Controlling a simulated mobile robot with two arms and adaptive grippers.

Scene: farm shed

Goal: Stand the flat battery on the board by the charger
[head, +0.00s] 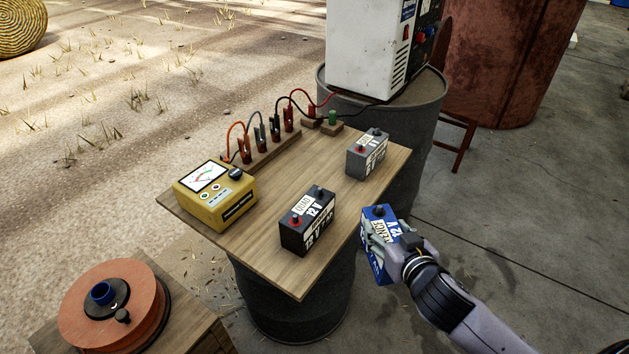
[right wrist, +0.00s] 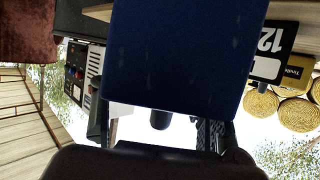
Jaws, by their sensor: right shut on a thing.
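My right gripper (head: 384,238) is shut on a blue 12 V battery (head: 377,213), lettered what looks like FENCE, just off the right edge of the wooden board (head: 300,277). The blue battery (right wrist: 175,60) fills the middle of the right wrist view, between my fingers (right wrist: 165,135). A black battery (head: 307,222) marked QUAD 12 V stands upright near the board's front. A grey battery (head: 367,155) stands near its back right corner. The white charger (head: 370,50) sits on a drum behind the board. My left gripper is not in view.
A yellow meter (head: 216,197) stands at the board's left. A wooden strip (head: 275,150) with several clamps and red and black leads runs along the back. The board is bare between the black and grey batteries. A cable reel (head: 112,305) stands lower left.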

